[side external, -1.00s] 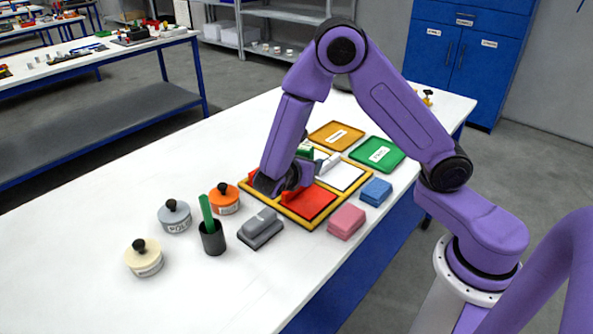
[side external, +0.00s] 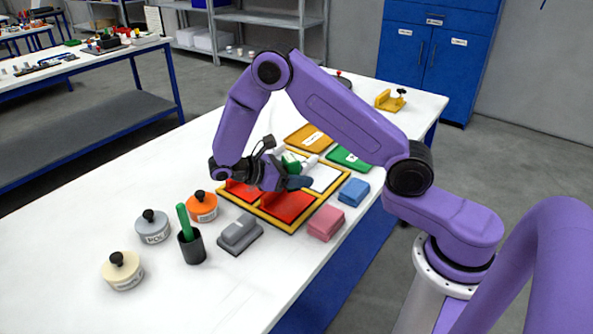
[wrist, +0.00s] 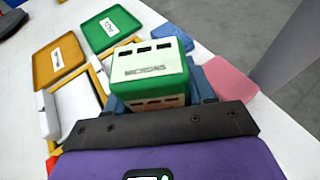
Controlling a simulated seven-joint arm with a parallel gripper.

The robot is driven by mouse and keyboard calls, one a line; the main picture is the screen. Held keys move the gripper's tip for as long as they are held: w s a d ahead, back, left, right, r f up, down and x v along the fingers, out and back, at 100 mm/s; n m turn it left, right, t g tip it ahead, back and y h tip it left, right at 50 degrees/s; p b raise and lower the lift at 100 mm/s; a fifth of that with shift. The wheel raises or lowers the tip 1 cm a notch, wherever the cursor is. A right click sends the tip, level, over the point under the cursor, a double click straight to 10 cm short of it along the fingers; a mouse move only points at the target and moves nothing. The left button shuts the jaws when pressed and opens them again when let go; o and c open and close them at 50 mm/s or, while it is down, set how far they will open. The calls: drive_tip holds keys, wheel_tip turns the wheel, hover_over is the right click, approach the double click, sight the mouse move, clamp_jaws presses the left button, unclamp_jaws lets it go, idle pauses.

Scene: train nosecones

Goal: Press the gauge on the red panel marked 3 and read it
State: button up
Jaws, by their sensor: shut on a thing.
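The gauge (wrist: 152,72) is a green block with a pale face, dark slots and dark lettering, too blurred to read surely. My gripper (wrist: 160,92) is shut on it, a blue finger on each side. In the side view my gripper (side external: 280,176) is tipped to nearly level above the yellow-rimmed tray (side external: 259,213). A green patch beside it is probably the gauge. Two red panels, one at left (side external: 240,190) and one nearer (side external: 291,206), lie in the tray, partly hidden by my gripper. I cannot read a 3 on either.
A white panel (side external: 324,177) is in the tray. Orange (side external: 309,138) and green (side external: 348,158) labelled trays lie behind. Blue (side external: 354,192), pink (side external: 326,223) and grey (side external: 240,234) blocks, a dark cup (side external: 191,246) and lidded pots (side external: 122,270) surround it.

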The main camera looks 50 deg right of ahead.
sight(297, 202)
drive_tip(key=shift+f, duration=2.45)
drive_tip(key=shift+f, duration=0.15)
drive_tip(key=shift+f, duration=0.1)
idle(1.5)
drive_tip(key=shift+r, duration=3.65)
